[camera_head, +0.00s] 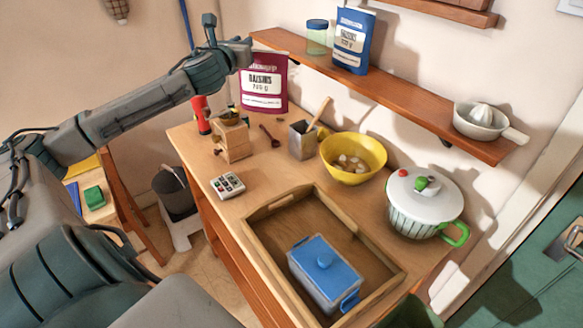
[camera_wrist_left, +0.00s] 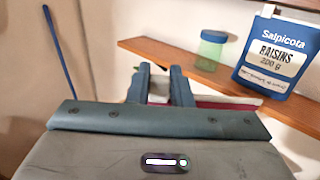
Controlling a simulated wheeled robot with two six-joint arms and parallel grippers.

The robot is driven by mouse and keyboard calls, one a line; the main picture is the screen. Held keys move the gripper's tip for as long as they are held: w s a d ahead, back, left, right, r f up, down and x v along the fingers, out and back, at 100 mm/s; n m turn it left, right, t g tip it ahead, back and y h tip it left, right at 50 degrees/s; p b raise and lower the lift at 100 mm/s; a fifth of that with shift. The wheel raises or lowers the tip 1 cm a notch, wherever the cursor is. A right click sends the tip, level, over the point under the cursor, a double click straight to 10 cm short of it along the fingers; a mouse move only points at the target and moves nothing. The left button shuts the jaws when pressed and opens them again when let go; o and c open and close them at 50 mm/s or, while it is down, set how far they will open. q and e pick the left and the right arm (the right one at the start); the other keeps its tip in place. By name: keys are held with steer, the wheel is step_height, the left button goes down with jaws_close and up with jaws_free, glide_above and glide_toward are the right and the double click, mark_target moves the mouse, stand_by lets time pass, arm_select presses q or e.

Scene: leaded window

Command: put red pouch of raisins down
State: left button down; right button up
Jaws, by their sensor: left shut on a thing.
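The red pouch of raisins (camera_head: 264,82) is upright in the head view, with its white label facing out, at the left end of the wall shelf. My left gripper (camera_head: 240,52) is shut on its top edge. In the left wrist view the left gripper's fingers (camera_wrist_left: 160,88) are close together, and a red strip of the pouch (camera_wrist_left: 215,102) shows beyond them. The pouch's bottom appears above the back of the wooden table (camera_head: 190,150); I cannot tell whether it touches anything. My right gripper is not in view.
The shelf (camera_head: 400,97) holds a green jar (camera_head: 317,38), a blue raisins pouch (camera_head: 352,40) and a white juicer (camera_head: 481,120). The table has a wooden grinder (camera_head: 233,143), a grey tin (camera_head: 302,142), a yellow bowl (camera_head: 352,172), a white pot (camera_head: 424,205) and a tray (camera_head: 275,262).

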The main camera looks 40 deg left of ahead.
mark_target(250, 73)
arm_select(q)
steer(key=d+f+n+g+y, duration=0.1)
steer(key=f, duration=0.1)
steer(key=s+d+f+n+g+y+p, duration=0.1)
steer(key=f+y, duration=0.1)
steer(key=f, duration=0.1)
steer(key=s+d+f+n+y, duration=0.1)
steer(key=d+f, duration=0.1)
steer(key=shift+f+g, duration=0.3)
steer(key=shift+g, duration=0.1)
steer(key=s+d+f+n+g+y+p, duration=0.1)
steer(key=d+f, duration=0.1)
steer(key=f, duration=0.5)
steer(key=s+d+f+n+g+y+p, duration=0.1)
steer(key=d+f+y+p, duration=0.1)
steer(key=f, duration=0.6)
steer(key=shift+d+f+n, duration=0.15)
steer(key=shift+d+n, duration=0.15)
steer(key=shift+d, duration=0.35)
steer(key=shift+f, duration=0.1)
steer(key=c, duration=1.3)
jaws_free()
steer(key=shift+s+d, duration=0.1)
